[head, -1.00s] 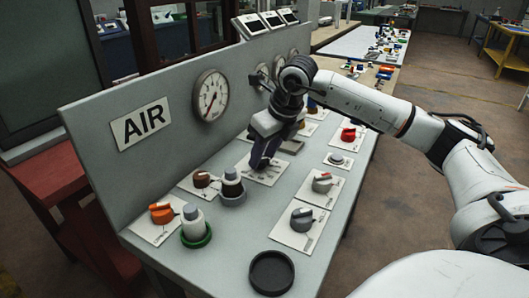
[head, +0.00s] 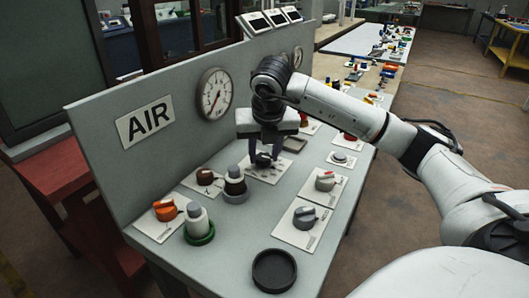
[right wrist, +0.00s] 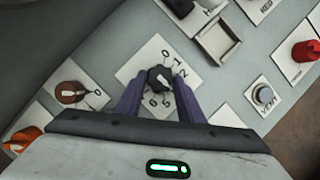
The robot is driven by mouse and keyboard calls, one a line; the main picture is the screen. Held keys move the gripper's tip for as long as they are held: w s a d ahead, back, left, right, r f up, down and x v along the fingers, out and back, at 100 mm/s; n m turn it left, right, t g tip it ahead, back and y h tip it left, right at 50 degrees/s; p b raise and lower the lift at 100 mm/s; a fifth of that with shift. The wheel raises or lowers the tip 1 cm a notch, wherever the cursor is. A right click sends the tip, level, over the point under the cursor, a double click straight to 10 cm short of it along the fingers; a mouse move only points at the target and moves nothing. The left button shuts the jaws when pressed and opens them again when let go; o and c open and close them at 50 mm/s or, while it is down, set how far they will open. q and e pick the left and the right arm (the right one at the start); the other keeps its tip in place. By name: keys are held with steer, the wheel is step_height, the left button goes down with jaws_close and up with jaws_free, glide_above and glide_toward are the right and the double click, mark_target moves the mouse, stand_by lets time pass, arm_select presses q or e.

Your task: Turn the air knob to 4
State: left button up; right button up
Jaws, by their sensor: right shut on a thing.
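The black knob (head: 263,159) sits on a white numbered plate (head: 279,172) on the grey panel, below the AIR sign (head: 145,122). My right gripper (head: 265,157) reaches down over it, fingers pointing at the panel. In the right wrist view the knob (right wrist: 159,78) stands between the two purple fingers (right wrist: 159,92), which are shut on its sides. The plate there (right wrist: 145,54) shows 0, 1 and 2 at the upper right, and 5 and 6 at the bottom. A small white mark shows on the knob; I cannot tell which number it points at. My left gripper is not in view.
A brown knob (head: 205,176) and a dark capped button (head: 235,182) stand nearby. An orange knob (head: 166,209), two grey knobs (head: 304,216) and a black round dish (head: 273,271) are nearer. A round gauge (head: 214,93) is on the upright panel.

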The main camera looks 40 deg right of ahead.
stand_by(0.4)
steer(key=o, duration=1.1)
steer(key=shift+c, duration=0.2)
steer(key=v, duration=1)
steer(key=shift+r, duration=0.15)
